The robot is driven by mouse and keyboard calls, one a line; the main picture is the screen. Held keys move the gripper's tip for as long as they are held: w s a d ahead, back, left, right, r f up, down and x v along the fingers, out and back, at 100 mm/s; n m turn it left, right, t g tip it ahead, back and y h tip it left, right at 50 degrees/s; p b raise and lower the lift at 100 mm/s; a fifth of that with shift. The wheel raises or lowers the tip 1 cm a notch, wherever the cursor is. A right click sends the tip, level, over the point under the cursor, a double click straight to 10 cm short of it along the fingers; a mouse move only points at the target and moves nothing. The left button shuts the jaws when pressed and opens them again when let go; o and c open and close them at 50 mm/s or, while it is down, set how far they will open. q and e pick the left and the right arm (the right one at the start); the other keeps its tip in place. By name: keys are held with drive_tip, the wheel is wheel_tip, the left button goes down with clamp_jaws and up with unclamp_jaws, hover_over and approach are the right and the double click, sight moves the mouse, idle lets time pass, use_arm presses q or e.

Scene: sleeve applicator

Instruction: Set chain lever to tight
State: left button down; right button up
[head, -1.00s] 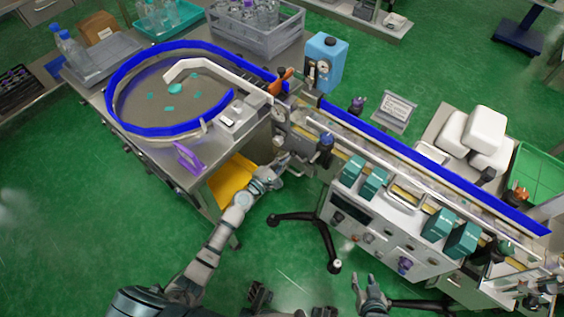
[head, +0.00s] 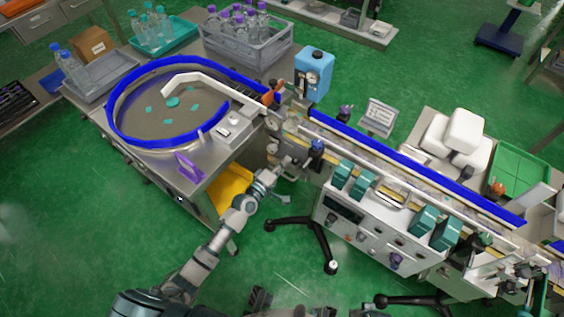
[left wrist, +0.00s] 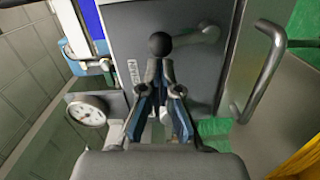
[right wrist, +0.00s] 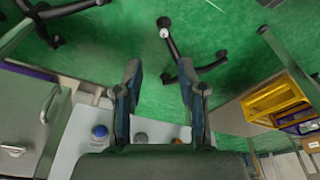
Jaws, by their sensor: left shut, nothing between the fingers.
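A lever with a black ball knob (left wrist: 160,44) stands out from a grey panel (left wrist: 190,70) in the left wrist view. Its grey arm runs right from the knob to a pivot. In the head view, my left gripper (head: 286,163) is at the left end of the conveyor machine (head: 380,215). My right gripper (right wrist: 159,80) is open and empty in the right wrist view.
A round dial (left wrist: 88,112) and a bent metal handle (left wrist: 262,72) flank the left gripper. A turntable with a blue rim (head: 160,133) stands left of the conveyor. A black-footed stand (head: 325,240) is on the green floor below.

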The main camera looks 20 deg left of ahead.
drive_tip(key=shift+x, duration=1.05)
drive_tip(key=shift+a, duration=0.1)
